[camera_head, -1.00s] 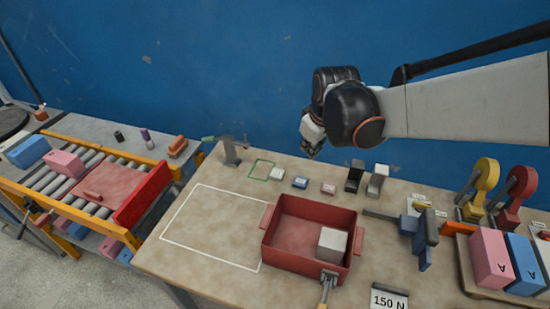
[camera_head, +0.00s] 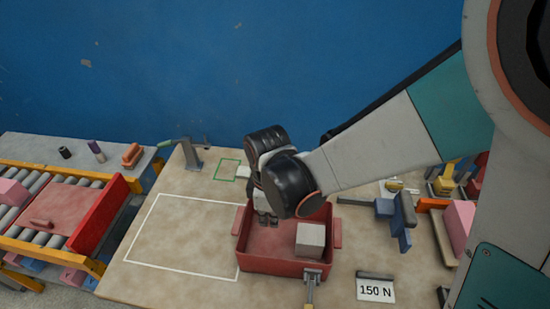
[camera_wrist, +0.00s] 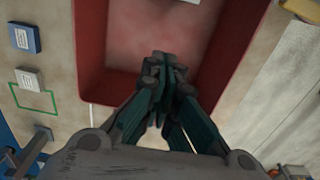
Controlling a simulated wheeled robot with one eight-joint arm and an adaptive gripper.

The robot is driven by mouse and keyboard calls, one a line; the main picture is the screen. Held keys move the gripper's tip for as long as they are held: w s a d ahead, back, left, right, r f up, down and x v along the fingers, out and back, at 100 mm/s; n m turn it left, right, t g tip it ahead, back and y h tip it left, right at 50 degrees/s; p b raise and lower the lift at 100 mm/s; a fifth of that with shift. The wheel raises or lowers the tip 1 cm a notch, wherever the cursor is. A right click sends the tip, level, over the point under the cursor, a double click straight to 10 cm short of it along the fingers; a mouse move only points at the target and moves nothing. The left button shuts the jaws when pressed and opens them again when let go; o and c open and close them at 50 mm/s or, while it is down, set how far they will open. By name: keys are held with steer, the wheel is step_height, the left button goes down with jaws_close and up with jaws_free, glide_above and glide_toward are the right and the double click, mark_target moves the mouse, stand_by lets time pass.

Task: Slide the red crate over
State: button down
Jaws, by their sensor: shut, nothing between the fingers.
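The red crate (camera_head: 285,265) is an open box with side handles on the wooden table. It also fills the top of the wrist view (camera_wrist: 95,60). A pale block (camera_head: 310,240) lies inside it at the right. The white outline (camera_head: 185,270) on the table is to the left of the crate, whose left side is close to the outline's right line. My gripper (camera_head: 266,218) is over the crate's left part in the head view. In the wrist view my gripper (camera_wrist: 165,62) has its fingers together with nothing between them. Whether the fingertips touch the crate cannot be told.
A sign reading 150 N (camera_head: 376,290) stands at the front right. A green outline (camera_head: 227,170) and a grey clamp-like fixture (camera_head: 190,152) are at the back left. A roller conveyor (camera_head: 62,205) is at the left. The table inside the white outline is bare.

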steer(key=b, duration=0.3)
glide_above(270, 244)
step_height(270, 244, down, 7)
steer(key=shift+f, duration=0.2)
steer(key=a, duration=0.3)
steer(key=shift+w+a, duration=0.1)
steer(key=shift+w, duration=0.15)
steer(key=shift+w+a+r, duration=0.1)
steer(key=shift+a+r, duration=0.05)
steer(key=shift+a, duration=0.25)
steer(key=w+a, duration=0.1)
steer(key=a, duration=0.8)
steer(key=w+a, duration=0.1)
steer(key=a, duration=0.9)
steer(key=w+a, duration=0.2)
steer(key=a, duration=0.8)
steer(key=shift+a, duration=0.1)
